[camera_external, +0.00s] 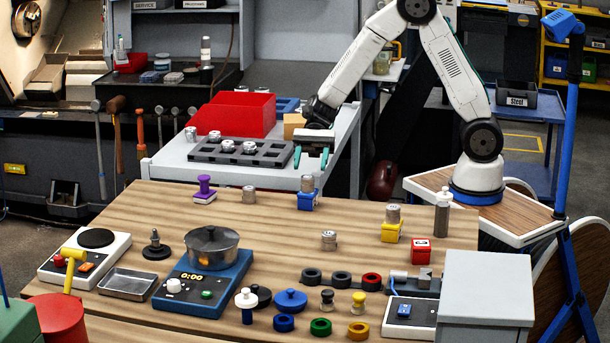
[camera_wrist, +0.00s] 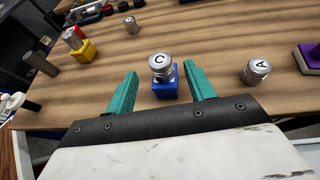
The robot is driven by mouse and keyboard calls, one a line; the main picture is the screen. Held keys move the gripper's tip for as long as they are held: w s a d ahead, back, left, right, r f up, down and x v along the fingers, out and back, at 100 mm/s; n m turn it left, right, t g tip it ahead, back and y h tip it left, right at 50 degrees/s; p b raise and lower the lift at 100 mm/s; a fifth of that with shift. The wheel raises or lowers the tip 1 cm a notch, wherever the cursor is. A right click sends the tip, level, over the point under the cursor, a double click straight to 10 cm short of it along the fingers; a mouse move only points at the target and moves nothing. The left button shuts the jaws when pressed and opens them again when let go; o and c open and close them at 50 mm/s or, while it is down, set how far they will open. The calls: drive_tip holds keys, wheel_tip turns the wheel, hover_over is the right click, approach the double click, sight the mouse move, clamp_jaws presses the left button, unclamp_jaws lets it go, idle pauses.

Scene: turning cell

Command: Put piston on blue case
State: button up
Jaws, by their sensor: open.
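The blue case (camera_external: 306,203) stands on the wooden table in the external view, with a silver piston (camera_external: 307,184) upright on top of it. In the wrist view this piston (camera_wrist: 161,66) shows a letter C on its top and sits over the blue case (camera_wrist: 165,84). My gripper (camera_external: 311,157) is open and empty, with teal fingers, above and behind the blue case near the cart's edge. In the wrist view the piston and case appear between the fingers (camera_wrist: 161,78), with no visible contact.
A yellow case (camera_external: 391,232) carries another piston. A loose piston (camera_external: 329,240) stands nearer the front. A pot (camera_external: 211,250), coloured rings and a grey box (camera_external: 487,290) occupy the front.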

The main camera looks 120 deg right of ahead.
drive_tip(key=s+a+r+n+g+h, duration=0.2)
drive_tip(key=s+a+r+n+g, duration=0.6)
drive_tip(key=s+a+n, duration=0.5)
drive_tip(key=s+a+r+n+h, duration=0.1)
drive_tip(key=s+n+h, duration=0.3)
drive_tip(key=s+n, duration=0.2)
drive_tip(key=s+a+r+n+h, duration=0.1)
drive_tip(key=s+r+n+h, duration=0.1)
drive_tip(key=s+n+h, duration=0.2)
drive_tip(key=s+n, duration=0.3)
drive_tip(key=s, duration=0.4)
drive_tip(key=shift+s+a+t, duration=0.2)
drive_tip(key=shift+a+t, duration=0.1)
drive_tip(key=shift+a, duration=0.05)
